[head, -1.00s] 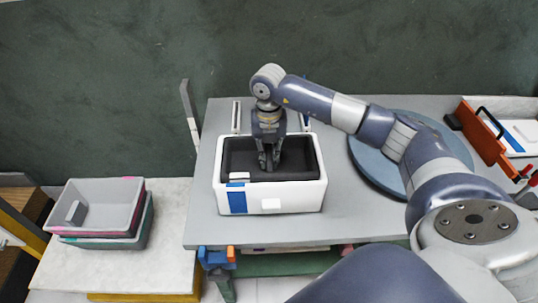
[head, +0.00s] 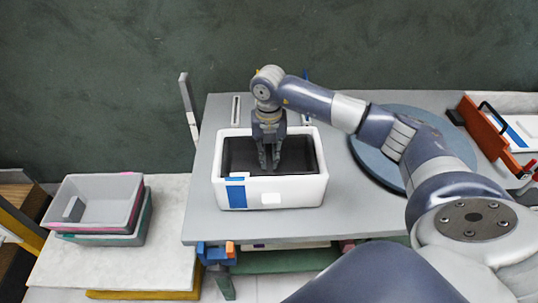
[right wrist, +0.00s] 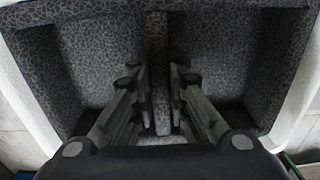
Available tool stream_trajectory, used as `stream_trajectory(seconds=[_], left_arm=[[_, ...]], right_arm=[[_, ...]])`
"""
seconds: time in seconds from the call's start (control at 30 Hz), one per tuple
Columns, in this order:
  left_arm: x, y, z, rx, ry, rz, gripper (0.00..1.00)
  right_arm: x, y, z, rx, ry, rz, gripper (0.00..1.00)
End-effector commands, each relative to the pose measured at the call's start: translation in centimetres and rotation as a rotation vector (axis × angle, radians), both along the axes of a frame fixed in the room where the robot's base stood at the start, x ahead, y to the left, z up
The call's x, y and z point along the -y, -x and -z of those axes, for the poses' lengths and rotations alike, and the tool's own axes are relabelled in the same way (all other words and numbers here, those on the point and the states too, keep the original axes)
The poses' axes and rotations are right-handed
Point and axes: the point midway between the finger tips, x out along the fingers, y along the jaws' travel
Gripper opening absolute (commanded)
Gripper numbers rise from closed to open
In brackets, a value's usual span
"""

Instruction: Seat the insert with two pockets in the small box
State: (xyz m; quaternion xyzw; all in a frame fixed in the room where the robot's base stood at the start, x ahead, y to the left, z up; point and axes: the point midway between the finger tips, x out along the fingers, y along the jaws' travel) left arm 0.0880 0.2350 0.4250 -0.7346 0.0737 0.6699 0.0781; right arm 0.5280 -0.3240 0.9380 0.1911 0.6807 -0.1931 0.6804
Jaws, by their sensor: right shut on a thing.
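The small box (head: 295,192) is white, with a blue strip on its front left, and stands on the grey table. The dark foam insert (head: 242,158) lies inside the box, its top around or below the rim. In the right wrist view the insert (right wrist: 225,55) shows two pockets, one on each side of a middle wall. My right gripper (head: 269,164) points down into the box. Its fingers (right wrist: 161,80) are shut on that middle wall. The insert's underside and the box floor are hidden. My left gripper is not in view.
A blue round disc (head: 366,170) lies to the right of the box, partly under my arm. An orange-and-white item (head: 484,133) is at the far right. Stacked grey and green trays (head: 104,200) stand on a lower white surface at the left.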

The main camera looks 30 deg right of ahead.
Motion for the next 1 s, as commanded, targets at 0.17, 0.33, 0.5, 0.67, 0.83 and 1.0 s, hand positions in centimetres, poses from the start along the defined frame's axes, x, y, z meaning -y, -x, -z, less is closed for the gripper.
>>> stream_trajectory(seconds=[0.17,0.33,0.5,0.67,0.83,1.0], left_arm=[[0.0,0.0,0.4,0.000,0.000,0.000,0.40],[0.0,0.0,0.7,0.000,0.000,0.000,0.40],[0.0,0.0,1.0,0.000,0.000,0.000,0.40],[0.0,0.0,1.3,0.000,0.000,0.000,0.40],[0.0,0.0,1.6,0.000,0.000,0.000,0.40],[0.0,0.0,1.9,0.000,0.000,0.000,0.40]], right_arm=[[0.0,0.0,0.6,0.000,0.000,0.000,0.00],[0.0,0.0,1.0,0.000,0.000,0.000,0.00],[0.0,0.0,1.4,-0.001,0.000,0.000,0.00],[0.0,0.0,1.8,-0.001,0.000,0.000,0.00],[0.0,0.0,2.2,-0.001,0.000,0.000,0.00],[0.0,0.0,2.7,-0.001,0.000,0.000,0.00]])
